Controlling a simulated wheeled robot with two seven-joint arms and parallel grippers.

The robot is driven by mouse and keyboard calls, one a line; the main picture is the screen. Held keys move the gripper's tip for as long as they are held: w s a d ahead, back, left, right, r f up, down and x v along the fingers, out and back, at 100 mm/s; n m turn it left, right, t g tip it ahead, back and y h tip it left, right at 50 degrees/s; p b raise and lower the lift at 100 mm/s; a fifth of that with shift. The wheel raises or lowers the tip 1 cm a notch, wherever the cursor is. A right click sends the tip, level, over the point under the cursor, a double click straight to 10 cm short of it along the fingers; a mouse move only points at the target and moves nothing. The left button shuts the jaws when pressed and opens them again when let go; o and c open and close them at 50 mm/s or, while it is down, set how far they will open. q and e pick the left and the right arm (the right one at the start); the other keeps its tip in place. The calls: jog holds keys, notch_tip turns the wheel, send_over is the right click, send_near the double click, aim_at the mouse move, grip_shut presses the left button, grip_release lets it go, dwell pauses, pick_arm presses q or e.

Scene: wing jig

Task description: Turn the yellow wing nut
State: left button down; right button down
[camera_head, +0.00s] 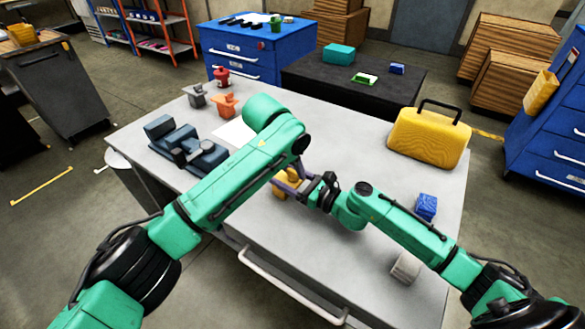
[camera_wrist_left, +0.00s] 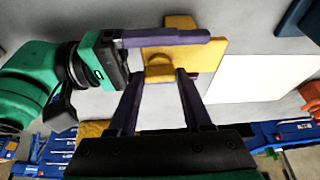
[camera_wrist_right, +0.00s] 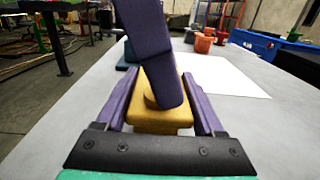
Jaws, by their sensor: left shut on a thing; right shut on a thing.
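The yellow wing nut (camera_wrist_left: 160,71) sits on a yellow block (camera_wrist_left: 207,55) on the grey table. My left gripper (camera_wrist_left: 160,76) comes down from above, its purple fingers shut on the wing nut. In the head view my left gripper (camera_head: 290,180) is partly hidden by my own arm, and the block (camera_head: 280,191) shows just below it. My right gripper (camera_wrist_right: 160,105) comes in from the side, low over the table, with one finger along each side of the block (camera_wrist_right: 160,122), shut on it. One left finger hides much of the nut in the right wrist view.
A white sheet (camera_wrist_right: 215,75) lies beside the block. A dark blue vise-like fixture (camera_head: 185,145) stands left, with a grey and an orange part behind it. A yellow case (camera_head: 428,138), a blue block (camera_head: 426,207) and a light grey block (camera_head: 405,268) are on the right.

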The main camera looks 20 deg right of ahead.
pick_arm(q)
jog(key=shift+m, duration=0.3)
pick_arm(e)
jog(key=shift+d, duration=0.1)
pick_arm(q)
jog(key=shift+c, duration=1.6)
grip_release()
pick_arm(e)
grip_release()
pick_arm(q)
jog(key=v, duration=1.2)
jog(key=shift+a, duration=0.15)
jog(key=shift+w, duration=0.15)
